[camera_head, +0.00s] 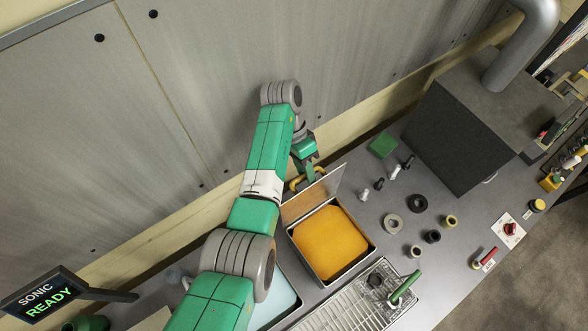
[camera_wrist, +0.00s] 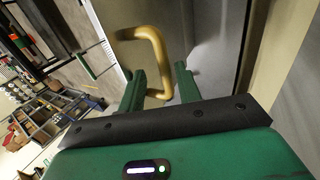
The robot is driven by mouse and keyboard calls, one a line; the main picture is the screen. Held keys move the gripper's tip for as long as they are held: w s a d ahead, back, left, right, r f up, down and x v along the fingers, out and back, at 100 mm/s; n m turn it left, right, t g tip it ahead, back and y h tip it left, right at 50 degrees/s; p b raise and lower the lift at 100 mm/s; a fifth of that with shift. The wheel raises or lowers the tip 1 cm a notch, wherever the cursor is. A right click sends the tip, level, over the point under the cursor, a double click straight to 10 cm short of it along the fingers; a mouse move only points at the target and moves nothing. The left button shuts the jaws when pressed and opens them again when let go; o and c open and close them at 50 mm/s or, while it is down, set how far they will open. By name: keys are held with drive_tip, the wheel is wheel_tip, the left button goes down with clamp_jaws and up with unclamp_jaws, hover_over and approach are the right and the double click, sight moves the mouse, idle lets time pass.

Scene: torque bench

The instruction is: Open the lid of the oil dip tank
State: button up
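The oil dip tank (camera_head: 350,275) is a metal box full of orange-yellow oil on the bench, in the middle of the head view. Its lid (camera_head: 335,183) stands steeply raised along the tank's back edge, so the oil lies uncovered. The lid's yellow handle (camera_head: 294,184) shows behind the lid, partly hidden by my arm. My gripper (camera_head: 306,170) is behind the raised lid, at the handle. In the wrist view my gripper (camera_wrist: 160,78) has its green fingers apart. The lower part of the handle (camera_wrist: 160,70) shows between them; I cannot tell whether they touch it.
A wire-grid tray (camera_head: 345,310) with a green-handled tool stands right of the tank. Rings and small parts (camera_head: 393,223) lie behind it. A dark hooded box (camera_head: 460,130) stands farther right. A pale blue basin (camera_head: 275,300) is left, partly behind my arm. The grey wall (camera_head: 180,80) rises close behind.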

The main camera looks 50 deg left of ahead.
sight(307, 190)
drive_tip(key=s+r+p, duration=0.1)
drive_tip(key=p, duration=0.1)
drive_tip(key=s+d+r+p, duration=0.1)
drive_tip(key=r+p, duration=0.1)
drive_tip(key=shift+s+d+r, duration=0.15)
drive_tip(key=shift+s, duration=0.05)
drive_tip(key=s+d+p, duration=0.6)
drive_tip(key=s+p, duration=0.1)
drive_tip(key=s, duration=0.4)
drive_tip(key=shift+s+d, duration=0.15)
drive_tip(key=shift+s, duration=0.25)
